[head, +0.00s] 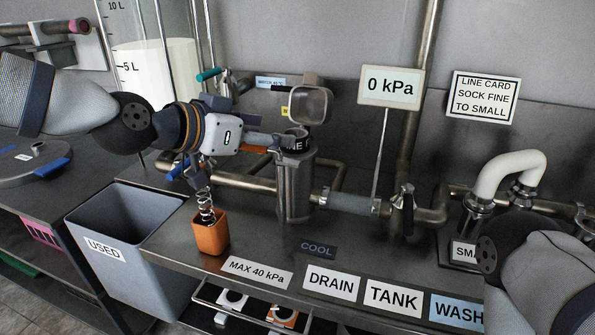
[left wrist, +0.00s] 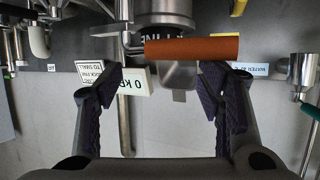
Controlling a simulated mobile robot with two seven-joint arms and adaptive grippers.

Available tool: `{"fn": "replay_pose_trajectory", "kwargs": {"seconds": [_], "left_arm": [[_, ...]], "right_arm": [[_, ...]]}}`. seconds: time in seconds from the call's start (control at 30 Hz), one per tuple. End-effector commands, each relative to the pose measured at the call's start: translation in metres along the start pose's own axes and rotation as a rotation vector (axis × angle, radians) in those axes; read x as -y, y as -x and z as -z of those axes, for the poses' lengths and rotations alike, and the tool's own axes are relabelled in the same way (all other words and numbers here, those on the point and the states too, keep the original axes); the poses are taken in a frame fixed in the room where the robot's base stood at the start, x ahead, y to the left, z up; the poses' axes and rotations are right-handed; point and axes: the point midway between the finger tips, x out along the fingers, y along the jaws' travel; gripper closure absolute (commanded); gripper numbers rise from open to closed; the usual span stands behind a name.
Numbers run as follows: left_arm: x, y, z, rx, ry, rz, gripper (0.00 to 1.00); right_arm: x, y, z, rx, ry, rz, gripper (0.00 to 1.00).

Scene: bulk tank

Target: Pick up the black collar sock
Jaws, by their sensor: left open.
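The black collar sock (head: 296,144) sits at the top of the upright metal filter housing (head: 295,190). Its black collar carries white letters, partly hidden in the head view. In the left wrist view the collar (left wrist: 160,33) shows upside down at the top, beyond an orange bar (left wrist: 192,48). My left gripper (head: 277,141) is at the collar's left side in the head view. In the left wrist view its dark fingers (left wrist: 168,80) are spread wide, with nothing held between them. Whether a finger touches the collar cannot be told. My right gripper is out of view.
A square clear-ended part (head: 310,104) stands just behind the housing. A 0 kPa gauge sign (head: 391,87) is on a thin post to the right. An orange cup (head: 210,233) with a spring and the grey USED bin (head: 130,250) are front left. Pipes run right.

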Motion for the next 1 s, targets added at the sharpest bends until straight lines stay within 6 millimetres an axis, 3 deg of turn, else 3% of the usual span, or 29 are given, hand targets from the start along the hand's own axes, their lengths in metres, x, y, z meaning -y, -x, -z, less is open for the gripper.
{"fn": "replay_pose_trajectory", "kwargs": {"seconds": [0.3,0.57,0.6,0.83,1.0], "left_arm": [[0.001,-0.053,-0.002,0.002,0.001,-0.001,0.39],[0.001,-0.060,0.002,-0.003,-0.001,0.001,0.39],[0.001,-0.060,0.002,-0.003,-0.001,0.001,0.41],[0.001,-0.059,0.002,-0.003,-0.001,0.001,0.91],[0.001,-0.059,0.002,-0.002,-0.001,0.001,0.91]], "right_arm": [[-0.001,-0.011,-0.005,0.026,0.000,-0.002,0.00],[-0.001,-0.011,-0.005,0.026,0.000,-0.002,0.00],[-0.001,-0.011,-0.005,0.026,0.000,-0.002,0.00],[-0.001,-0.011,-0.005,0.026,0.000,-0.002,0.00],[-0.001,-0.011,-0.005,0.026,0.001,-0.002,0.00]]}}
